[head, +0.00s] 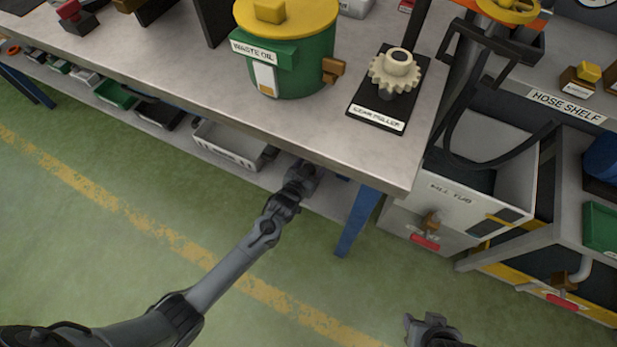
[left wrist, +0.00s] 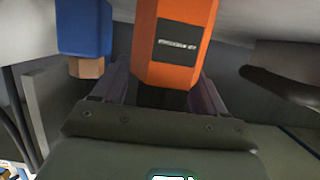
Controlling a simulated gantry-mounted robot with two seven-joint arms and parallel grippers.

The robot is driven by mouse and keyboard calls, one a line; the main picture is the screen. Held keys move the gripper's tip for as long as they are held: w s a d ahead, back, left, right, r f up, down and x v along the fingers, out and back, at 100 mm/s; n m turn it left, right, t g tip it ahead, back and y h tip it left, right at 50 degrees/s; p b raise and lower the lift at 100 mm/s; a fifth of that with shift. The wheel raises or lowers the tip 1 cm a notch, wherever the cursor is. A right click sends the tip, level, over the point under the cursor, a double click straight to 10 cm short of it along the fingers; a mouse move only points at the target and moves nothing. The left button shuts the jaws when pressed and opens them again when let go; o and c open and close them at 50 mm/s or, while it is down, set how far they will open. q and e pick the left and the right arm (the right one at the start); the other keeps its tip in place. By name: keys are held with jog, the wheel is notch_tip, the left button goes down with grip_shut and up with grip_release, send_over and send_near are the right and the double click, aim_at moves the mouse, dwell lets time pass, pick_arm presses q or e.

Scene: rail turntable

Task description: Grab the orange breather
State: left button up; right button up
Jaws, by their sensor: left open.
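The orange breather (left wrist: 182,25) fills the upper middle of the left wrist view. It is an angular orange body with a dark label and a dark lower part. My left gripper (left wrist: 160,92) is open, with one finger on each side of the breather's lower part; I cannot tell whether they touch it. In the head view my left gripper (head: 306,172) reaches under the front edge of the workbench, and the breather is hidden there. My right arm's end (head: 432,332) shows at the bottom edge, too little to tell its jaws.
A blue part with a tan tip (left wrist: 84,28) stands just left of the breather. The workbench top (head: 190,85) overhangs my left gripper. A white basket (head: 228,148) is on the low shelf, and a blue bench leg (head: 357,222) stands to the right. The green floor is open.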

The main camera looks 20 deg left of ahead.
pick_arm(q)
jog(key=c, duration=1.2)
